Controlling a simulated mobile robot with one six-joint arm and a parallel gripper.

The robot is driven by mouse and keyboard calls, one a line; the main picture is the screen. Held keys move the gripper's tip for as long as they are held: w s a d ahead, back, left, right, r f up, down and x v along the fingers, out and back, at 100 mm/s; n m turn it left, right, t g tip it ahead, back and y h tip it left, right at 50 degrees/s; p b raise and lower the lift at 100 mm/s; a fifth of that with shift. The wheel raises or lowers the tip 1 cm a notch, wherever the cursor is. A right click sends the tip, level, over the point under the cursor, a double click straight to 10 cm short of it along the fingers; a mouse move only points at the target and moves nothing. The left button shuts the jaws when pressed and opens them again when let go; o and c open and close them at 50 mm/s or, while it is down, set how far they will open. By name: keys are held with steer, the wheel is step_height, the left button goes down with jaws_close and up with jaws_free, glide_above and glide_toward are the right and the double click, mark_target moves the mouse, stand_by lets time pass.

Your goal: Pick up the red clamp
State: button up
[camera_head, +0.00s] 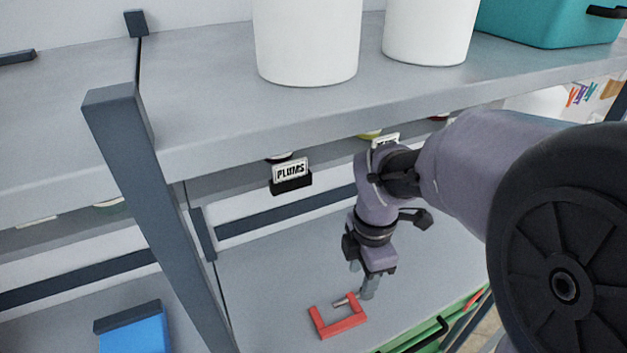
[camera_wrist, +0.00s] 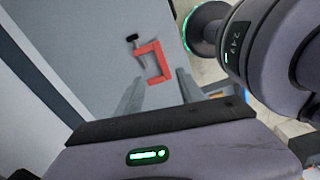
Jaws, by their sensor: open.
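The red clamp (camera_head: 340,327) lies on the grey lower shelf (camera_head: 270,290), near its front edge. It is a C-shaped frame with a metal screw. In the wrist view the red clamp (camera_wrist: 154,62) lies beyond the fingertips, with its dark screw handle toward the upper left. My gripper (camera_head: 361,284) points down just above and behind the clamp in the head view. In the wrist view my gripper (camera_wrist: 160,85) has its two fingers spread apart, with nothing between them. It does not appear to touch the clamp.
An upper shelf (camera_head: 200,130) with white buckets (camera_head: 305,40) and a teal bin (camera_head: 545,20) overhangs the lower shelf. A dark upright post (camera_head: 150,190) stands left of the clamp. A green crate (camera_head: 430,338) is at right, and a blue box (camera_head: 135,335) at lower left.

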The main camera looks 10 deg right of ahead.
steer(key=n+b, duration=0.2)
steer(key=b, duration=0.4)
glide_above(350, 321)
steer(key=f, duration=0.8)
steer(key=d+f, duration=0.1)
steer(key=f, duration=0.3)
steer(key=shift+f, duration=0.4)
steer(key=f+b, duration=0.1)
steer(key=f, duration=0.1)
steer(key=f+b, duration=0.1)
steer(key=a+f+b, duration=0.1)
steer(key=f, duration=0.1)
steer(key=shift+f+b, duration=0.35)
steer(key=shift+b, duration=0.05)
steer(key=shift+r, duration=0.2)
jaws_close()
steer(key=shift+w, duration=0.1)
